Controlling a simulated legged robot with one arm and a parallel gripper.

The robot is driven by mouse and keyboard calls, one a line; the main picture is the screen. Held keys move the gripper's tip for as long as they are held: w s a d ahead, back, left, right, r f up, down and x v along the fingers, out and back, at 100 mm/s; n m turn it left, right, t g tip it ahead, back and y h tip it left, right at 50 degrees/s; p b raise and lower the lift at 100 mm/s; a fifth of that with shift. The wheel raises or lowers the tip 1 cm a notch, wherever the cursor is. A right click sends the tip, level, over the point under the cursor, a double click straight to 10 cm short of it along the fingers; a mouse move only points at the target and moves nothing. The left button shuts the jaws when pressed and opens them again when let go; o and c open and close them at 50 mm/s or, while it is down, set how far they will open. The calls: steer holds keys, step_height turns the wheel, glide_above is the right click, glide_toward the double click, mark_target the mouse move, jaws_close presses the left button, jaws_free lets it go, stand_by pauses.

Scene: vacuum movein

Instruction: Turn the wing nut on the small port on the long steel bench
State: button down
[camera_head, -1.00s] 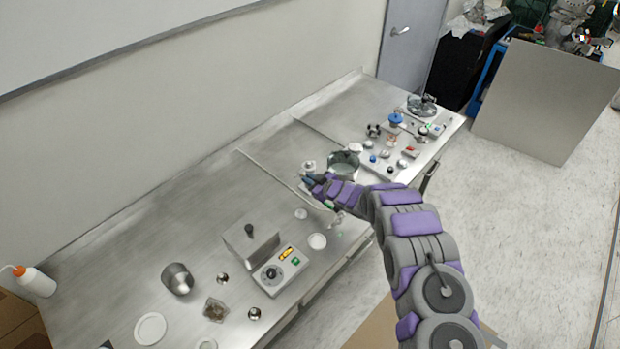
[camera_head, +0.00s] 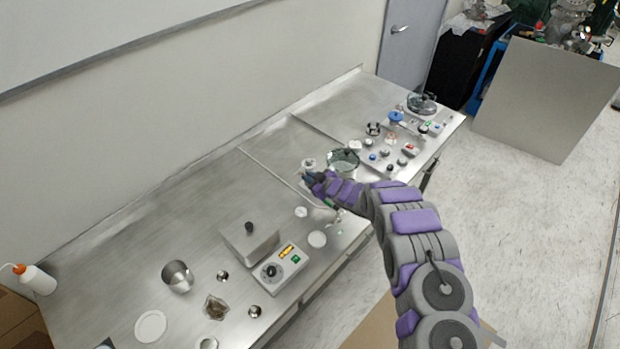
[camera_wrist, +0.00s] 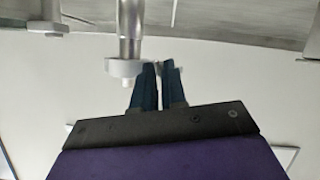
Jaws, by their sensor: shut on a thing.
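The small port (camera_head: 309,162) is a short pale metal fitting standing on the long steel bench (camera_head: 120,262), near its middle. In the wrist view the port shows as a vertical steel tube (camera_wrist: 130,32) with a wider flange and clamp (camera_wrist: 122,69) at its end. My gripper (camera_head: 309,177) is at the port's near side. In the wrist view my gripper (camera_wrist: 160,70) has its two dark blue fingers close together, just right of the clamp. They are shut on the wing nut (camera_wrist: 159,67), of which only a small pale bit shows between the fingertips.
A glass-like round vessel (camera_head: 344,158) stands close to the right of the port. A hotplate-like box with a control panel (camera_head: 279,269), a steel cup (camera_head: 177,276) and dishes are at the near left. Several small parts and a blue-topped item (camera_head: 395,118) lie further right.

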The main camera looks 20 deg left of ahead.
steer(key=c, duration=1.2)
jaws_free()
steer(key=shift+a+f, duration=0.1)
steer(key=shift+d, duration=0.2)
steer(key=v, duration=1.7)
steer(key=shift+s, duration=0.1)
steer(key=shift+o, duration=0.2)
